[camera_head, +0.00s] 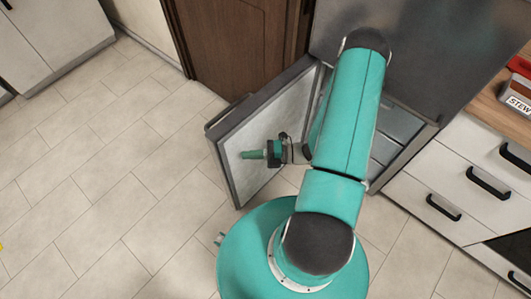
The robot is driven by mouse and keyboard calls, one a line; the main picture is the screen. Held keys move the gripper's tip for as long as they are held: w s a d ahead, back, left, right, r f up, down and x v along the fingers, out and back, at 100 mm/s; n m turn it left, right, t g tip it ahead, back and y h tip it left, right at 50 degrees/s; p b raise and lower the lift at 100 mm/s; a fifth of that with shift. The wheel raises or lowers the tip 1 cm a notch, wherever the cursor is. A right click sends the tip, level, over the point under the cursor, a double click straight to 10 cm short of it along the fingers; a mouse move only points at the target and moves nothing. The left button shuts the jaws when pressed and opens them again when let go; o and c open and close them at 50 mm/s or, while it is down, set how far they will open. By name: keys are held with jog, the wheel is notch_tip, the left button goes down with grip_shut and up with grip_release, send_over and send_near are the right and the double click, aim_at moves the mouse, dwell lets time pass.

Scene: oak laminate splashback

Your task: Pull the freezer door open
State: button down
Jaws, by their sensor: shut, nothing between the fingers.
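The freezer door (232,140) is a grey panel with a pale inner face, and it stands swung wide open to the left of the freezer compartment (397,123). A dark handle bar (228,112) runs along its outer top edge. My gripper (243,155) is shut and empty, pointing left at the door's inner face. I cannot tell whether its fingertips touch the door. My teal arm crosses in front of the freezer opening and hides much of the opening and the hinge side.
The grey upper fridge front (425,35) rises above the freezer. White drawers (437,185) with black handles stand at right, under a wooden counter with a tin labelled STEW (517,95). A brown wooden door (235,40) is behind.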

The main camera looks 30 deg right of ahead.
aim_at(228, 148)
jog(key=shift+w+a, duration=0.25)
jog(key=shift+w, duration=0.45)
jog(key=shift+w+a, duration=0.2)
jog(key=shift+w, duration=0.45)
jog(key=shift+w+a, duration=0.25)
jog(key=shift+w, duration=0.45)
